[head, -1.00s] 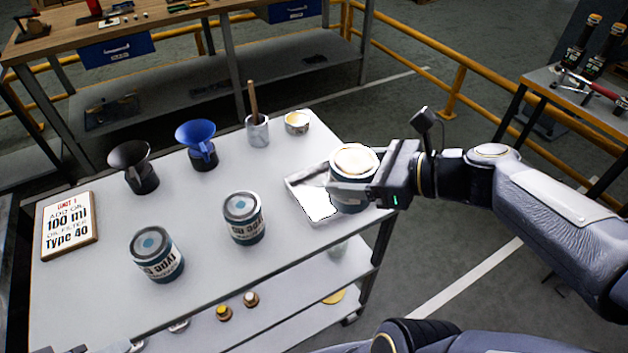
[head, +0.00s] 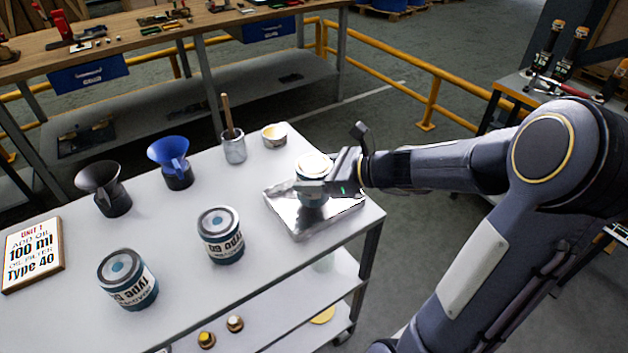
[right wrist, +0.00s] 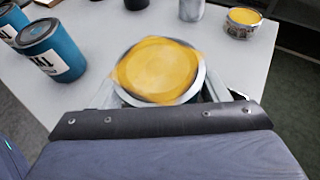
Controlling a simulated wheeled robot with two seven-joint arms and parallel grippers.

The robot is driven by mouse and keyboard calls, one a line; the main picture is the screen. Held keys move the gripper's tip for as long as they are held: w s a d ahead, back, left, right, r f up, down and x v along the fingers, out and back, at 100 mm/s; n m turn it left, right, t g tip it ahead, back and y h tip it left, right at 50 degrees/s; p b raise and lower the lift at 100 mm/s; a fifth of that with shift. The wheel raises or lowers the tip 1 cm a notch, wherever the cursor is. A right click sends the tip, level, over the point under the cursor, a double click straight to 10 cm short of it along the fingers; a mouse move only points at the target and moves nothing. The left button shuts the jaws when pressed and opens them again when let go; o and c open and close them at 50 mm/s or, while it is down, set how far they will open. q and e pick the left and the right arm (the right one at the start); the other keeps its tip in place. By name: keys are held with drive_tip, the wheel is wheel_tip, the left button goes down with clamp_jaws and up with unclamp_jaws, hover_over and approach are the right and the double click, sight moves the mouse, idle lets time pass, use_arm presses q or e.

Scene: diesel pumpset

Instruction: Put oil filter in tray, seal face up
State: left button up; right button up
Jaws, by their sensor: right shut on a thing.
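The oil filter (head: 313,196) is a dark blue can with a pale round top face, upright over the shiny metal tray (head: 300,232) at the right end of the white cart. My right gripper (head: 313,186) is shut around the filter's side, coming in from the right. In the right wrist view the filter's upper face (right wrist: 157,70) is a yellowish disc inside a grey metal rim, facing up. Whether its base touches the tray floor is hard to tell. My left gripper is not in view.
Two labelled blue cans (head: 221,236) (head: 127,279) stand left of the tray. A blue funnel (head: 172,160), a black funnel (head: 104,187), a grey cup with a stick (head: 233,147) and a small tin (head: 274,134) stand behind. A sign (head: 32,254) lies at left.

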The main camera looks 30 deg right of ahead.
drive_tip(key=shift+f, duration=0.65)
drive_tip(key=shift+f, duration=0.25)
drive_tip(key=o, duration=1.3)
drive_tip(key=shift+r, duration=0.15)
